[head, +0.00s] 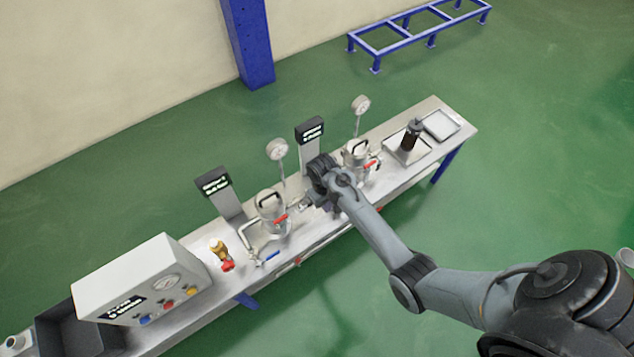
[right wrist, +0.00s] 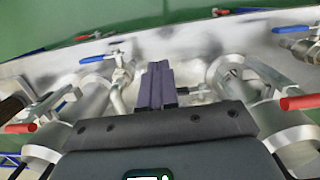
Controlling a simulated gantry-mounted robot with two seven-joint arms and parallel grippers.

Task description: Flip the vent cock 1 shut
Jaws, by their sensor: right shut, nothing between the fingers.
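Two steel vessels with clamped lids stand on the bench, the nearer-left one (head: 271,207) and the farther-right one (head: 357,152). Each has a red lever at its lid, one on the left vessel (head: 281,218) and one on the right vessel (head: 370,164). No label shows which is vent cock 1. My right gripper (head: 306,204) is between the vessels, just right of the left one. In the right wrist view its fingers (right wrist: 157,84) are together and empty. A red lever (right wrist: 301,102) is to their right and another (right wrist: 20,127) to their left, both apart from them. My left gripper is out of view.
Blue-handled valves (right wrist: 98,59) sit low by the bench's front edge. Dial gauges (head: 277,149) and display posts (head: 213,182) stand behind the vessels. A control box (head: 142,287) is at the left; trays (head: 441,125) and a dark cylinder (head: 411,134) are at the right.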

